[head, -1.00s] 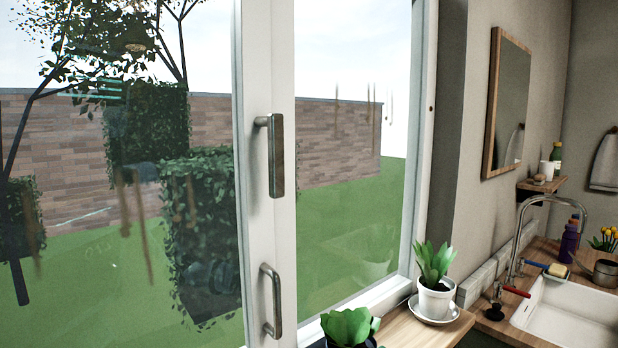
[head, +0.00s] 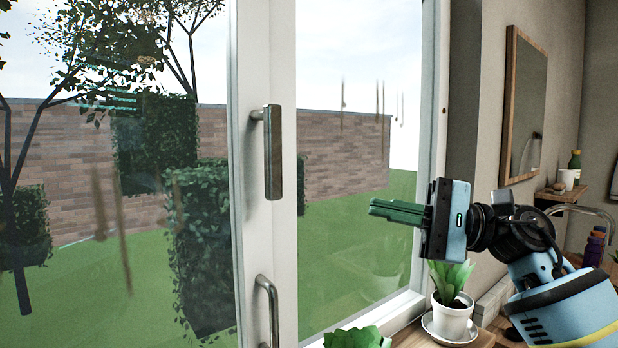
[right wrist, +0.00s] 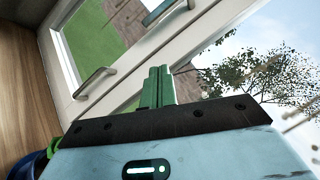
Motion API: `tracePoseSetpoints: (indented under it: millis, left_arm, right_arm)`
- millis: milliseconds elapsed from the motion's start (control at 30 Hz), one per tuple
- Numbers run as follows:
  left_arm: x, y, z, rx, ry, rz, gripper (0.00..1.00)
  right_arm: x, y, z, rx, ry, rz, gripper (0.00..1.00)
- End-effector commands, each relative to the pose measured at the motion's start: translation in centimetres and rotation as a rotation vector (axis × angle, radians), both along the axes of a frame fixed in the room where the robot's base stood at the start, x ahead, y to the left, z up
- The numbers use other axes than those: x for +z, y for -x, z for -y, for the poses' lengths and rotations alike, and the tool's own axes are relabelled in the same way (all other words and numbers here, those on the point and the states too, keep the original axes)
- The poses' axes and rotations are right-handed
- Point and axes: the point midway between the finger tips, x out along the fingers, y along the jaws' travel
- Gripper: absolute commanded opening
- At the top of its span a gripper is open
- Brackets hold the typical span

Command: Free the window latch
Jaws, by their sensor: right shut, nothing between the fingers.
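The window latch (head: 273,152) is a dark grey lever on the white frame between the two panes. It hangs straight down from its pivot. A bow-shaped pull handle (head: 268,310) sits below it on the same frame; it also shows in the right wrist view (right wrist: 95,82). My right gripper (head: 373,210) has green fingers, shut and empty, pointing left in front of the right pane. It is right of the latch, a little lower, and apart from it. The fingers also show in the right wrist view (right wrist: 157,86). My left gripper is not in view.
A white-potted plant (head: 452,310) on a saucer stands on the wooden sill below my right gripper. Another plant (head: 355,338) is at the bottom edge. A mirror (head: 524,105) and a small shelf (head: 560,196) are on the right wall. The space between gripper and latch looks clear.

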Motion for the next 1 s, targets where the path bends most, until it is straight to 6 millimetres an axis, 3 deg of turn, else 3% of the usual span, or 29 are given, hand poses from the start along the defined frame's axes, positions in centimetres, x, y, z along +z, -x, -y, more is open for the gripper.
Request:
tracePoseSetpoints:
  millis: [100, 333, 800, 1000]
  left_arm:
    - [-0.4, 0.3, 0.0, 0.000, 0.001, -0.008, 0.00]
    - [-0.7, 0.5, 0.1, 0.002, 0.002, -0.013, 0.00]
    - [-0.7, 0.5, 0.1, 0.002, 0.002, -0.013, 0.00]
    - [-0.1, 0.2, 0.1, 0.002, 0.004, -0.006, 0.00]
  right_arm:
    - [2.4, 0.4, 0.5, -0.030, 0.101, 0.166, 0.00]
    - [5.0, 1.0, 1.2, -0.063, 0.220, 0.353, 0.00]
    - [5.5, 1.1, 1.3, -0.068, 0.242, 0.388, 0.00]
    - [5.7, 0.9, -0.4, -0.066, 0.242, 0.389, 0.00]
